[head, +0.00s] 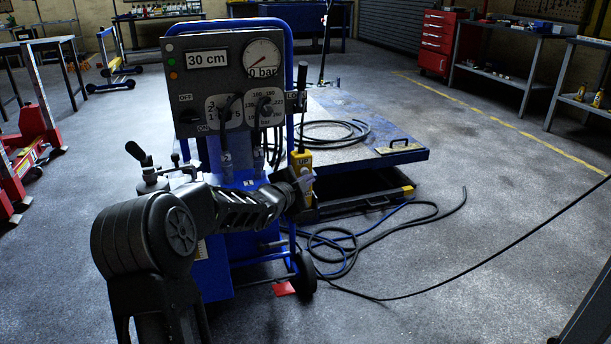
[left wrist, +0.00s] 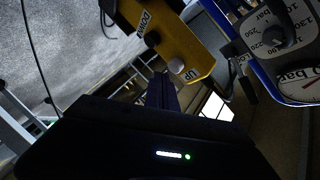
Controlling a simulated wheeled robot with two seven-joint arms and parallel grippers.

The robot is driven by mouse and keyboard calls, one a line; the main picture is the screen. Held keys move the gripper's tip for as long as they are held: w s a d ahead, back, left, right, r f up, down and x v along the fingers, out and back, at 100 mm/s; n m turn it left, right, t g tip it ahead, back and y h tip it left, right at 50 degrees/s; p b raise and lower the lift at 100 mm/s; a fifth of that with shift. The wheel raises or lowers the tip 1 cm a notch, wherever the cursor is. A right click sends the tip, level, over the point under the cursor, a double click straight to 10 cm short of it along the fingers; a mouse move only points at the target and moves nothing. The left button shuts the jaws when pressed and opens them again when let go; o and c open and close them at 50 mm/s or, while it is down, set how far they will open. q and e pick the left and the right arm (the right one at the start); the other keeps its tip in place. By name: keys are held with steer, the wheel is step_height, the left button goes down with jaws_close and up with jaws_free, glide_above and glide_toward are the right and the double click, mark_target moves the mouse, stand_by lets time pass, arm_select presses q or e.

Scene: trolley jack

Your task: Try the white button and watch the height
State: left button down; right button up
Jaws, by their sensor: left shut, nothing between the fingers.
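A yellow hand control (head: 302,160) hangs at the right side of the blue trolley's control panel. I cannot tell which is the white one. My left gripper (head: 304,186) is shut and empty, close to the control's lower part; its fingers (left wrist: 162,80) point toward the buttons. Contact cannot be made out. The height display (head: 207,58) reads 30 cm. My right gripper is not in view.
The gauge (head: 262,57) reads 0 bar. A low blue lift platform (head: 350,150) stands behind the trolley. Loose hoses (head: 345,245) lie on the floor at right. Red jacks (head: 30,145) stand at left. The floor at front right is mostly clear.

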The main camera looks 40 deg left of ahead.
arm_select(q)
steer(key=s+d+b, duration=0.2)
steer(key=b, duration=0.1)
steer(key=d+b, duration=0.1)
steer(key=d, duration=0.1)
steer(key=shift+s+d, duration=0.1)
steer(key=shift+s, duration=0.3)
steer(key=shift+r, duration=0.1)
stand_by(1.8)
